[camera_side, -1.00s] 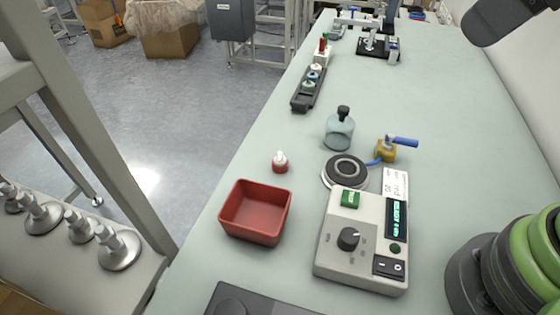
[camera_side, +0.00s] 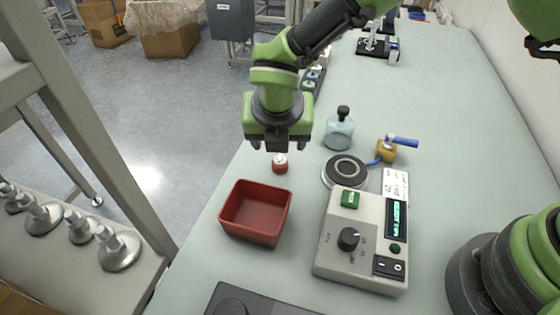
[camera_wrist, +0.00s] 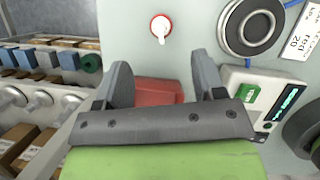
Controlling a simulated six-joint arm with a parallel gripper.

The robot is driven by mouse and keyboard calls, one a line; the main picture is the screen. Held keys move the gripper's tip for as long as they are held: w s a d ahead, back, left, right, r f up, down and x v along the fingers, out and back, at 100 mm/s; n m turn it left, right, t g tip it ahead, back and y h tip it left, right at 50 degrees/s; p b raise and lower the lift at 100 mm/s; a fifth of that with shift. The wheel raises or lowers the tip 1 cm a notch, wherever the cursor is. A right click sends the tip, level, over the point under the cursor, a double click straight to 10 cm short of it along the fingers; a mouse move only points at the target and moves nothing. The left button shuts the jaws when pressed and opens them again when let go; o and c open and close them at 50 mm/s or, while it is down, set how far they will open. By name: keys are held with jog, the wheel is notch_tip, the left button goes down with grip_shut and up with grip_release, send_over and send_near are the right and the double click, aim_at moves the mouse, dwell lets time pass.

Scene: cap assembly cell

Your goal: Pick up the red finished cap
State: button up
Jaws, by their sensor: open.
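The red finished cap (camera_side: 280,166) stands upright on the pale green bench, with a white top. It also shows in the wrist view (camera_wrist: 160,28), beyond the fingertips. My gripper (camera_side: 278,146) is above the cap in the side view, fingers pointing down, and partly covers the cap's white top. In the wrist view my gripper (camera_wrist: 164,82) has its two fingers spread wide with nothing between them but the view of the bench and tray.
A red tray (camera_side: 232,228) sits just in front of the cap. A round black pad (camera_side: 345,170) and a control box (camera_side: 352,262) stand to the right. A glass bottle (camera_side: 339,134) and a brass valve (camera_side: 386,152) are behind. The bench's left edge is near.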

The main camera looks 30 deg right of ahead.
aim_at(280, 155)
jog(key=x, duration=0.9)
jog(key=c, duration=0.7)
